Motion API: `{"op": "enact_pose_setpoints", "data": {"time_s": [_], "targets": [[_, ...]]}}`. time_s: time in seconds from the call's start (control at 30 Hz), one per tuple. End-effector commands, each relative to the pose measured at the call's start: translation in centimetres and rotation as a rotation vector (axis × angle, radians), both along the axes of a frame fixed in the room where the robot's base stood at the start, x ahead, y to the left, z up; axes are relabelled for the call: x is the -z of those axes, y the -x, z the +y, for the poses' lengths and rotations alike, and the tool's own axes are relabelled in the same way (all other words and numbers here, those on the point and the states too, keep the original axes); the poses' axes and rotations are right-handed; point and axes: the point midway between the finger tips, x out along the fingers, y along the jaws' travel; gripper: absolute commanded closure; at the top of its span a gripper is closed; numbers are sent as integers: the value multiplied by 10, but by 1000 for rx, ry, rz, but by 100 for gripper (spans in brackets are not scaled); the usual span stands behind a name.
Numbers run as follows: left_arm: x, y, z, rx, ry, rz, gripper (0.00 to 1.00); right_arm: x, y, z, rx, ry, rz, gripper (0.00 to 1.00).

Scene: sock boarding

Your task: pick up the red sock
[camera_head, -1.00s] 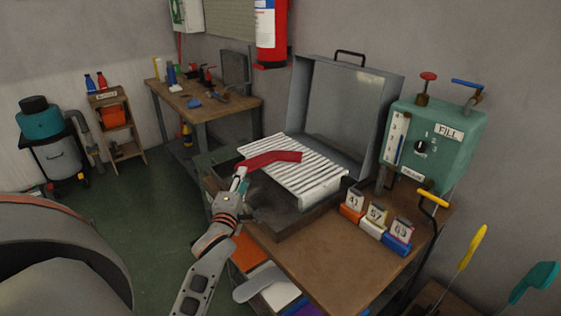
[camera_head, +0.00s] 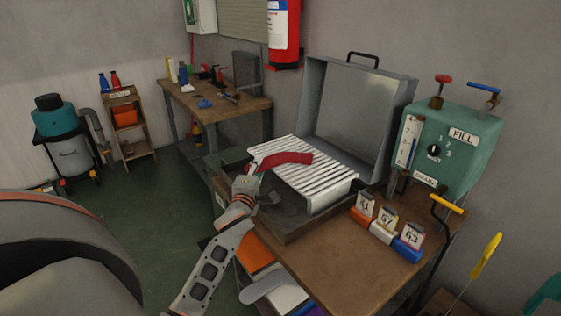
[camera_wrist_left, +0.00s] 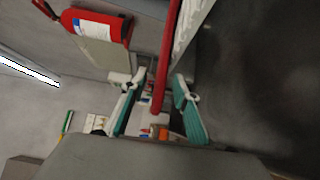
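The red sock (camera_head: 288,158) lies across the white ribbed rack (camera_head: 318,180), its left end reaching past the rack's left edge. My left gripper (camera_head: 254,172) is at that left end in the head view, where its fingers are small and partly hidden. In the left wrist view the red sock (camera_wrist_left: 169,55) runs down between the two teal-padded fingers of my left gripper (camera_wrist_left: 160,98). The fingers are apart, with gaps showing beside the sock. My right gripper is in neither view.
The rack sits in a dark tray (camera_head: 292,236) on a wooden bench (camera_head: 340,265), below a raised grey lid (camera_head: 350,110). Numbered blocks (camera_head: 382,232) and a green fill box (camera_head: 450,150) stand to the right. A fire extinguisher (camera_head: 284,30) hangs behind.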

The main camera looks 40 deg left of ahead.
Motion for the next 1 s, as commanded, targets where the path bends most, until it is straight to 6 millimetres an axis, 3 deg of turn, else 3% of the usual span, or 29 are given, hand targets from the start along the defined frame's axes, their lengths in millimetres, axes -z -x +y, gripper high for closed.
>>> {"op": "enact_pose_setpoints", "data": {"time_s": [0.03,0.1,0.47,0.63,0.83,1.0], "targets": [[0,0,0,0,0,0,83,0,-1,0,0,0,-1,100],[0,0,0,0,0,0,100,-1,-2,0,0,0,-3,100],[-1,0,0,0,0,0,100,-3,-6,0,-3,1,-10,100],[-10,0,0,-1,2,-3,100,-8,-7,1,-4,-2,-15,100],[-41,0,0,0,1,-9,100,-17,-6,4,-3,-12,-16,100],[-87,0,-1,0,3,-12,100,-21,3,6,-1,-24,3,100]]}}
